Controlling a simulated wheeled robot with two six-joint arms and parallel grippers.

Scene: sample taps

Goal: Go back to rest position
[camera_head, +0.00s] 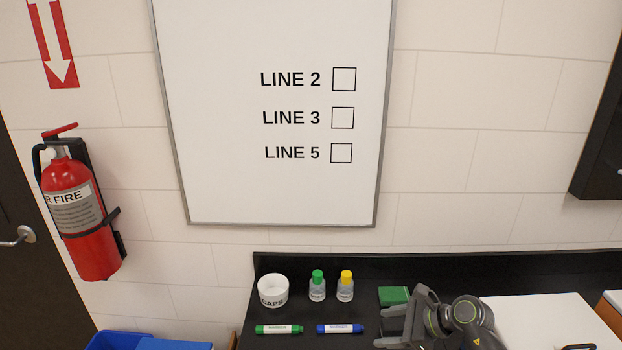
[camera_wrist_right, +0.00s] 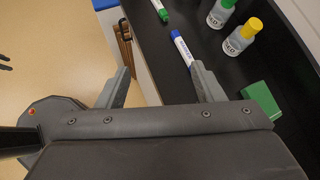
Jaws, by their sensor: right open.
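My right gripper (camera_head: 384,326) is over the right part of the black counter in the head view, its jaws pointing left. It is open, and nothing shows between its fingers in the right wrist view (camera_wrist_right: 162,75). The blue marker (camera_head: 340,328) lies to the left of it, apart from it in the head view; it also shows in the wrist view (camera_wrist_right: 183,50). A green block (camera_head: 394,295) lies just behind the gripper and is partly hidden by it. My left gripper does not show in the head view.
A green marker (camera_head: 279,329), a white caps cup (camera_head: 272,291), a green-capped bottle (camera_head: 317,287) and a yellow-capped bottle (camera_head: 345,287) stand or lie on the counter (camera_head: 300,342). A whiteboard (camera_head: 230,120) hangs above. A fire extinguisher (camera_head: 85,235) is on the wall, left.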

